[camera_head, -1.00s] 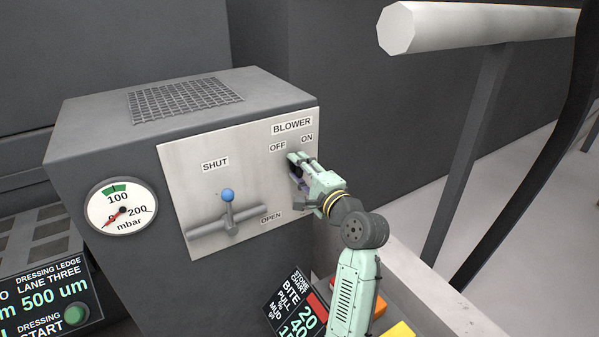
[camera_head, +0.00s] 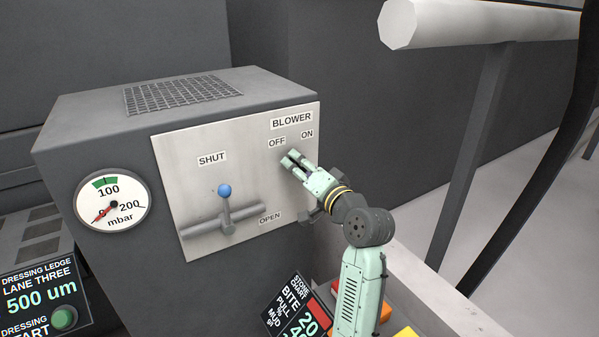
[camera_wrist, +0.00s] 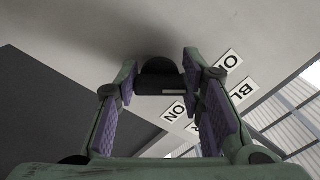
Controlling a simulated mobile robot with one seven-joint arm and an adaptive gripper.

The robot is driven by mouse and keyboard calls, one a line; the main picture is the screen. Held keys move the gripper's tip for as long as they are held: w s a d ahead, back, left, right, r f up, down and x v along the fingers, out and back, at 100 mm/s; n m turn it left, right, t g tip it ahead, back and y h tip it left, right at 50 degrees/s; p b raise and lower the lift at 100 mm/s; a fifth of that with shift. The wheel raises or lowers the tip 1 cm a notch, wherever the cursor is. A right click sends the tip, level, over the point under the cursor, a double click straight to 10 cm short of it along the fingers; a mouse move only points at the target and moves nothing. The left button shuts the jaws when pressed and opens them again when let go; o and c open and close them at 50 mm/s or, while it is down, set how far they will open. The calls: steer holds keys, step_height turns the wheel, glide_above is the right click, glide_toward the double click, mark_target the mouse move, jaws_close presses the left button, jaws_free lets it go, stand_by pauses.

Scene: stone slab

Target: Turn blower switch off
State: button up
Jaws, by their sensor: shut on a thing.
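The blower switch is a dark knob (camera_wrist: 160,76) on the pale panel (camera_head: 250,180), under the BLOWER label (camera_head: 291,121). The OFF label (camera_head: 277,142) is at left and the ON label (camera_head: 307,134) at right above it. My gripper (camera_head: 289,158) reaches the panel just below these labels and hides the knob in the head view. In the wrist view my gripper (camera_wrist: 160,75) has its purple-padded fingers on either side of the knob, shut on it. The way the knob points is hard to tell.
A blue-tipped lever (camera_head: 225,191) stands on the same panel to the left, between the SHUT and OPEN labels. A pressure gauge (camera_head: 113,203) is further left, its needle near 0. A thick white bar (camera_head: 480,22) crosses the upper right.

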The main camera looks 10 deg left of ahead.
steer(key=shift+n, duration=0.4)
steer(key=o, duration=1.2)
steer(key=shift+c, duration=0.2)
steer(key=shift+s+d, duration=0.1)
steer(key=shift+d, duration=0.05)
steer(key=v, duration=1.1)
steer(key=shift+s+d, duration=0.25)
